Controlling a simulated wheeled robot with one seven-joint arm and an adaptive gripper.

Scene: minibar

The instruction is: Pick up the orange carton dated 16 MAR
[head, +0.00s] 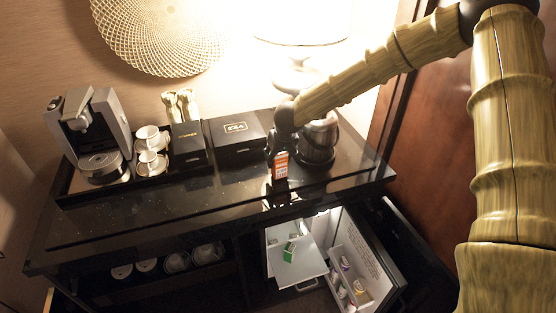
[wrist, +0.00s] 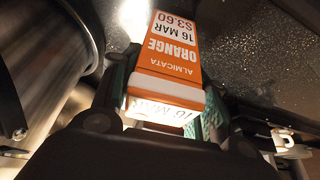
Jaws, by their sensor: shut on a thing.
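The orange carton (head: 281,167) is orange and white and shows over the dark counter in the head view. In the wrist view the carton (wrist: 172,55) reads "ALMICATA ORANGE", "16 MAR" and "$3.60", upside down in the picture. My gripper (wrist: 165,110) is shut on the carton, with a greenish finger pad on each side of it. In the head view my gripper (head: 279,155) is dark and partly merges with the counter and kettle behind. I cannot tell whether the carton's base touches the counter.
A dark kettle (head: 318,138) stands close to the right of my gripper. A black box (head: 238,142), cups (head: 152,160) and a coffee machine (head: 92,135) stand to the left. Below, the open fridge (head: 296,245) holds a green carton (head: 289,252). The counter's front strip is clear.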

